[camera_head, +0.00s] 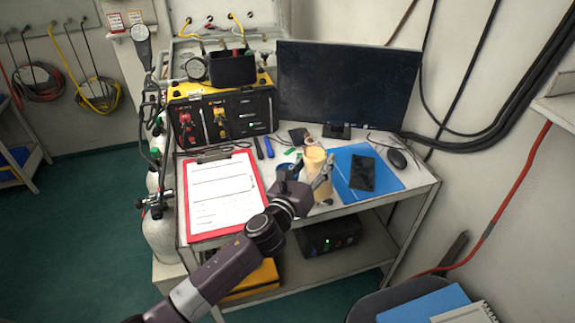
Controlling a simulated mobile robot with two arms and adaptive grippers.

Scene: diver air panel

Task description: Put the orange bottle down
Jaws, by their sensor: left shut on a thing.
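The orange bottle (315,158), pale orange in this light, is upright over the desk, left of the blue folder. My left arm reaches in from the bottom left. My left gripper (321,180) is shut on the bottle, with its fingers at the bottle's side. The lower part of the bottle is partly hidden by the gripper, and I cannot tell whether its base touches the desk top (342,207). My right gripper is not in view.
A red clipboard (190,222) lies at the left. A blue folder (392,181) with a dark phone (362,173) and a mouse (397,159) are at the right. A monitor (345,85) and the yellow-black air panel (240,115) stand behind. A blue object (284,170) is close behind the gripper.

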